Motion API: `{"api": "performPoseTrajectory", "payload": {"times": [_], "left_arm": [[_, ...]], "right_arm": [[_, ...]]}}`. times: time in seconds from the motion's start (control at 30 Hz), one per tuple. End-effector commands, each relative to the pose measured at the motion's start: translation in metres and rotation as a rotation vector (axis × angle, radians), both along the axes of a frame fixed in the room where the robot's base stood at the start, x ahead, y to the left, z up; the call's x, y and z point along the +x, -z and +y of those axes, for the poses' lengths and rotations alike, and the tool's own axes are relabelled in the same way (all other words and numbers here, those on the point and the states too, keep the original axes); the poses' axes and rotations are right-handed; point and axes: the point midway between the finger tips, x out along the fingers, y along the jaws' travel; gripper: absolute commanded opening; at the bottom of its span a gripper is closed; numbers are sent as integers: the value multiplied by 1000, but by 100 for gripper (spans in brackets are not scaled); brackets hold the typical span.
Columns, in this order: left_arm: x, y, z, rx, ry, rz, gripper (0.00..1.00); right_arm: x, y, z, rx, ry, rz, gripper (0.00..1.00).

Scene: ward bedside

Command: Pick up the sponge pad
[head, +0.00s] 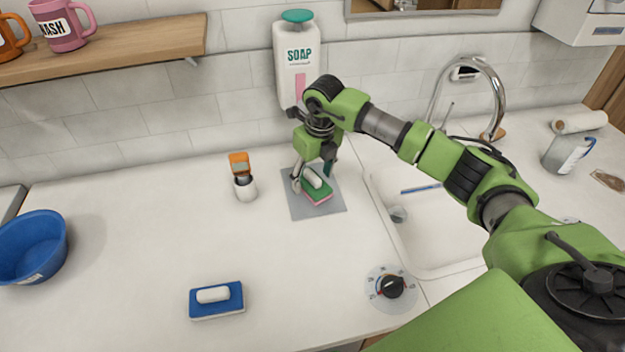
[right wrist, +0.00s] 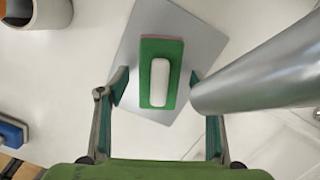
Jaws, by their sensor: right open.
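A green sponge pad (head: 317,190) with a white grip on top and a pinkish underside lies on a grey mat (head: 329,208). My right gripper (head: 313,177) is open above it. In the right wrist view the pad (right wrist: 173,77) lies ahead of the open fingers (right wrist: 160,82), with a gap on both sides. Part of the mat's right side is hidden there. A second sponge pad (head: 231,304), blue with a white grip, lies at the front of the counter. It is partly seen at the left edge of the right wrist view (right wrist: 12,132). My left gripper is out of view.
A white cup (head: 246,189) with an orange-topped item stands left of the mat. A soap bottle (head: 298,75) is behind the gripper. The sink (head: 378,200) is to the right, a dial (head: 390,287) in front, a blue basin (head: 35,248) far left. The left-centre counter is clear.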

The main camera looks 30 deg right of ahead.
Motion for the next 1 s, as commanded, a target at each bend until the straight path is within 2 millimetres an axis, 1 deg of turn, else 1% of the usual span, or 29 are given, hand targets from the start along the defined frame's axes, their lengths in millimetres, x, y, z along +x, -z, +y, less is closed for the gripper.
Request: {"api": "performPoseTrajectory", "payload": {"times": [0.2, 0.23, 0.27, 0.3, 0.37, 0.4, 0.47, 0.5, 0.77, 0.87, 1.0], "left_arm": [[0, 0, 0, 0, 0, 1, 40], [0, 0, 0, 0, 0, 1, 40], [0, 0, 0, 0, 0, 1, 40], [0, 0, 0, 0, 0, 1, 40], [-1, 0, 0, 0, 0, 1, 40], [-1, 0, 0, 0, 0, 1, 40], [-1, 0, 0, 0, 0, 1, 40], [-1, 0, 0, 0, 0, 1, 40], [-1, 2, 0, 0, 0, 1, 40], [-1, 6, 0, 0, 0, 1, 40], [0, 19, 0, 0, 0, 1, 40]], "right_arm": [[0, 2, 0, 0, -1, -1, 60], [0, 2, 0, 0, -1, -1, 57], [0, 2, 0, 0, -1, -1, 49], [0, 2, 0, 0, -1, -1, 39], [0, 2, 0, 0, -1, -1, 23], [0, 2, 0, 0, 0, -1, 18], [0, 2, 0, 0, 0, -1, 18], [1, 2, 0, 0, 0, -1, 15], [1, 0, 0, 0, 0, -2, 15], [1, -4, 0, 1, 0, -3, 15], [2, -20, 1, 1, -1, -7, 15]]}}
